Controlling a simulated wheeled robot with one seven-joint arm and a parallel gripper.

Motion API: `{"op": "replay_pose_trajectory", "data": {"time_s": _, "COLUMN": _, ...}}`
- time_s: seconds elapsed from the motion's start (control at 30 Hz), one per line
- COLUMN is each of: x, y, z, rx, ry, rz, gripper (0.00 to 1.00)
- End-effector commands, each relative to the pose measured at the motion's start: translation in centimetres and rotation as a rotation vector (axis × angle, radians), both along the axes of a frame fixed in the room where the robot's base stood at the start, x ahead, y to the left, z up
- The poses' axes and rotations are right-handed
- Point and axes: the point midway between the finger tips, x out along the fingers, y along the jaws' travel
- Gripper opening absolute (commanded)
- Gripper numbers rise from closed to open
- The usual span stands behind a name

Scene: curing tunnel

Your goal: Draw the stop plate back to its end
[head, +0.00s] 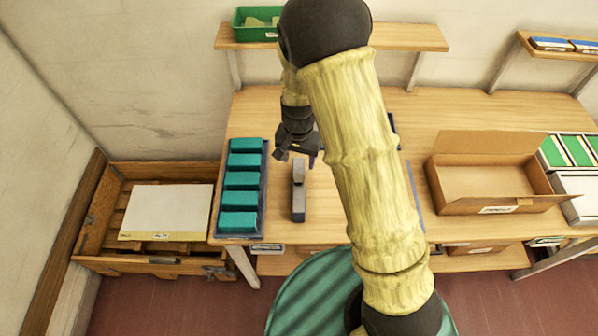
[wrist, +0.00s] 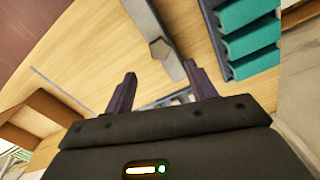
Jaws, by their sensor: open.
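A narrow grey bar-shaped fixture (head: 298,203) lies on the wooden table, right of the teal blocks. My gripper (head: 297,158) is over the far end of the fixture in the head view. In the wrist view its two dark fingers (wrist: 160,73) are spread apart with nothing between them. The pale piece shows just beyond the gap, apart from both fingers. The fixture's far end is partly hidden by my gripper.
A blue tray (head: 264,190) with several teal blocks stands close left of the fixture. An open cardboard box (head: 487,186) stands at the right. A wooden crate with a white panel (head: 168,212) is at the far left. A shelf (head: 408,37) overhangs the back.

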Motion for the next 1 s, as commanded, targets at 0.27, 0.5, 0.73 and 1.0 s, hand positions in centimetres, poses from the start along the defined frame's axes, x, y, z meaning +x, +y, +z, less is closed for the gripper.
{"op": "replay_pose_trajectory", "data": {"time_s": 0.27, "x": 0.0, "y": -0.2, "z": -4.0, "rx": -0.001, "ry": 0.003, "rz": -0.004, "gripper": 0.56}}
{"op": "replay_pose_trajectory", "data": {"time_s": 0.5, "x": 0.0, "y": -0.2, "z": -7.1, "rx": 0.000, "ry": 0.003, "rz": -0.006, "gripper": 0.56}}
{"op": "replay_pose_trajectory", "data": {"time_s": 0.73, "x": 0.0, "y": -0.1, "z": -8.3, "rx": 0.000, "ry": 0.000, "rz": -0.003, "gripper": 0.56}}
{"op": "replay_pose_trajectory", "data": {"time_s": 1.0, "x": 0.1, "y": -0.1, "z": -8.3, "rx": 0.001, "ry": 0.000, "rz": -0.003, "gripper": 0.48}}
